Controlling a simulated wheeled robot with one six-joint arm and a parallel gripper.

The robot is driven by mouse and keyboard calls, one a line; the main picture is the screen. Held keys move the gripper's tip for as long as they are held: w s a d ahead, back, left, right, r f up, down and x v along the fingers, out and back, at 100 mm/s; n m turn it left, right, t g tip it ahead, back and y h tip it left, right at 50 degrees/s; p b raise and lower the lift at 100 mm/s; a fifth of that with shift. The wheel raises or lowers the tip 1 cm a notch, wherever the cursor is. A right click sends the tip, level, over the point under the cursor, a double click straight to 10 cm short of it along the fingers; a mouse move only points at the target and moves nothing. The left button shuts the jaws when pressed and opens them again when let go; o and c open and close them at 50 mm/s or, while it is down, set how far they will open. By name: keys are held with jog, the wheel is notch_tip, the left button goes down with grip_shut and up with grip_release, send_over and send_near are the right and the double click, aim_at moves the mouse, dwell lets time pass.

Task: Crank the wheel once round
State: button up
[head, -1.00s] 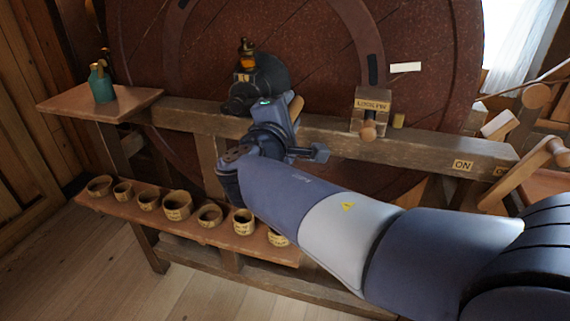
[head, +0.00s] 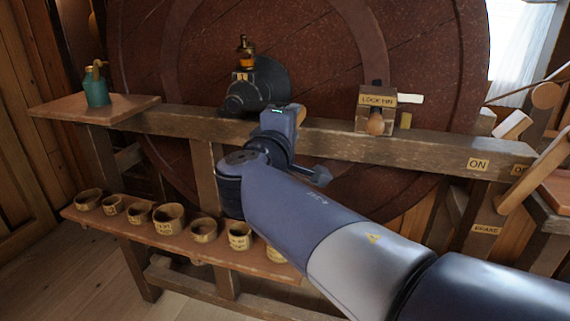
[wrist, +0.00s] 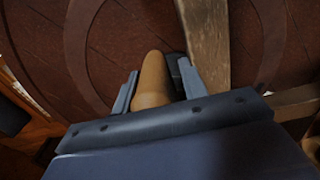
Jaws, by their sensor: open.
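The big dark-red wheel (head: 200,45) stands upright behind a wooden beam (head: 340,138). It also fills the back of the wrist view (wrist: 50,35). A dark bearing housing (head: 258,88) with a brass oiler (head: 245,50) sits at its middle. My gripper (wrist: 158,88) is open, with one finger on each side of a tan wooden handle (wrist: 152,72). I cannot tell whether the fingers touch it.
A block marked LOCK PIN (head: 378,98) with a wooden knob (head: 376,124) stands on the beam. A lever (head: 535,172) slants at right by the ON label (head: 478,164). A teal can (head: 96,88) stands on the left shelf (head: 60,108). Several small tubs line the low shelf (head: 150,232).

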jog(key=f+m+b, duration=0.2)
jog(key=b, duration=0.3)
jog(key=a+f+m+b, duration=0.1)
jog(key=f+m+b, duration=0.1)
jog(key=b, duration=0.3)
jog(key=shift+w+f, duration=0.2)
jog(key=shift+f, duration=0.65)
jog(key=shift+a+b, duration=0.1)
jog(key=shift+b, duration=0.3)
jog(key=shift+r, duration=0.35)
jog(key=b+v, duration=0.2)
jog(key=v, duration=0.9)
jog(key=shift+f, duration=0.2)
